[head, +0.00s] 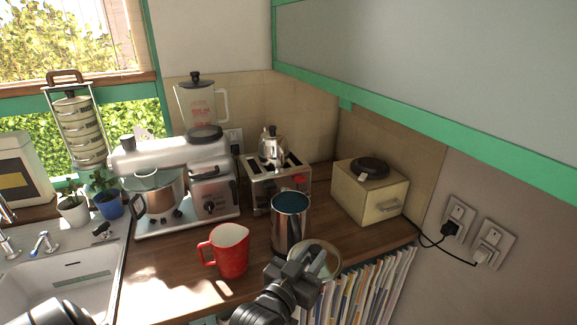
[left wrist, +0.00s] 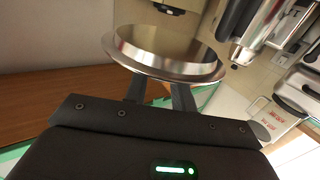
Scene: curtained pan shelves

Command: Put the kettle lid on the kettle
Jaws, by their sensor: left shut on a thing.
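A tall steel vessel with an open top and blue inside, which looks like the kettle (head: 289,232), stands upright on the wooden counter. My left gripper (head: 300,262) is shut on the round metal kettle lid (head: 331,262). The lid is in front of the kettle and to its right in the head view, apart from its opening. In the left wrist view the lid (left wrist: 165,52) is a shiny disc with a flat rim, held at the fingertips (left wrist: 158,92). The part gripped is hidden. My right gripper is not in view.
A red cup (head: 230,252) stands left of the kettle. Behind are a toaster (head: 262,195) with a moka pot (head: 271,148) and a stand mixer (head: 165,160). A cream box (head: 368,196) stands to the right. Books (head: 375,285) fill the shelf below the counter edge.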

